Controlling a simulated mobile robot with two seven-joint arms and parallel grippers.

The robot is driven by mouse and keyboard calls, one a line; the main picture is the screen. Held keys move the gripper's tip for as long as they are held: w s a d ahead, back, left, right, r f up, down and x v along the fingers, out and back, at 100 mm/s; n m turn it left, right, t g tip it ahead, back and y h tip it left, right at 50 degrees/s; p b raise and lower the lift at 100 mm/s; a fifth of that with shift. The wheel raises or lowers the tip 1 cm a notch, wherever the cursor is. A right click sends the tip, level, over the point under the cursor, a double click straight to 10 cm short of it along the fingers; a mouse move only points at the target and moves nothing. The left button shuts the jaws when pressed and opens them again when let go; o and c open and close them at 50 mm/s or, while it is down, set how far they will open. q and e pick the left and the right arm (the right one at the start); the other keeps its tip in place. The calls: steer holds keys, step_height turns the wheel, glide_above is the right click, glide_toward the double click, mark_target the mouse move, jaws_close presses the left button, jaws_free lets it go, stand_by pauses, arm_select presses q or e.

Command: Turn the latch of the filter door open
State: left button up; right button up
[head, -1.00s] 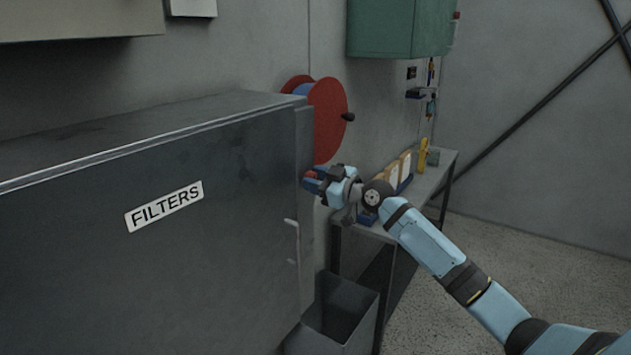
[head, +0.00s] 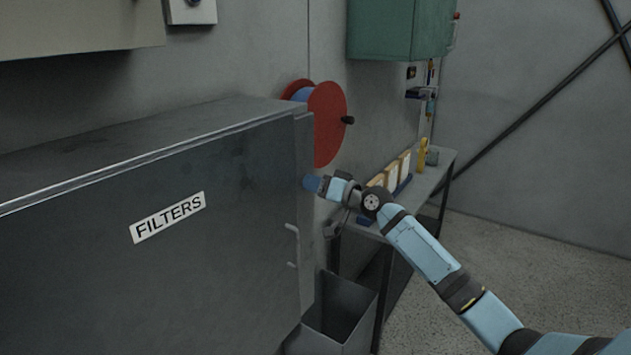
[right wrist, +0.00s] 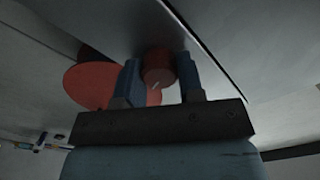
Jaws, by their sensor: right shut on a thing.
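The filter door (head: 235,225) is the dark grey front of a cabinet with a FILTERS label (head: 168,217), and it looks closed. My right gripper (head: 309,183) is at the door's right edge in the head view. A small light mark shows on the knob. How far the latch is turned I cannot tell. My left gripper is out of view.
A red reel (head: 328,125) hangs on the wall behind the gripper. A grey open bin (head: 345,315) stands below, beside the cabinet. A bench (head: 432,180) with several small items is to the right. The floor at the right is clear.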

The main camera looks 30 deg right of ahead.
steer(key=m+p, duration=0.1)
steer(key=m, duration=0.2)
steer(key=shift+f+m, duration=0.1)
steer(key=shift+m, duration=0.2)
stand_by(0.5)
steer(key=o, duration=0.9)
